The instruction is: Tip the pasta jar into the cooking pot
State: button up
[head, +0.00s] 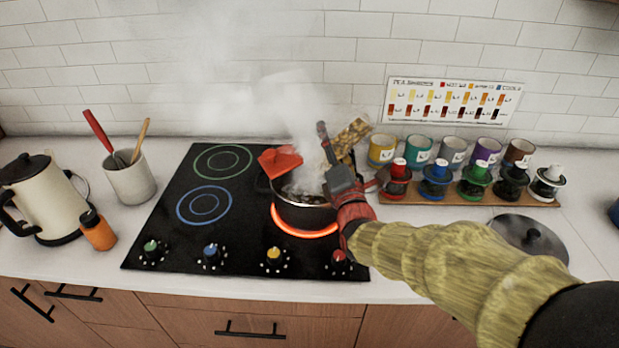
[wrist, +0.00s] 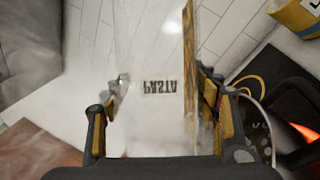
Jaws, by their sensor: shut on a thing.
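The cooking pot (head: 308,218) stands on the glowing front right burner, with thick steam rising from it. My gripper (head: 331,152) is just above and right of the pot. It is shut on the clear pasta jar (head: 353,132), which is tilted, with tan pasta visible inside. In the wrist view, the jar (wrist: 152,55) sits between both fingers of my gripper (wrist: 165,95), its PASTA label upside down. Steam and my gripper hide the jar's mouth and much of the pot's inside.
A red object (head: 281,161) is at the pot's left rim. A lid (head: 530,238) lies at front right. A kettle (head: 42,197) and utensil crock (head: 130,181) stand left.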

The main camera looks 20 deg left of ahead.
jog(key=shift+s+a+r+n+y, duration=0.35)
jog(key=shift+n+y, duration=0.05)
jog(key=shift+n, duration=0.5)
dwell(0.7)
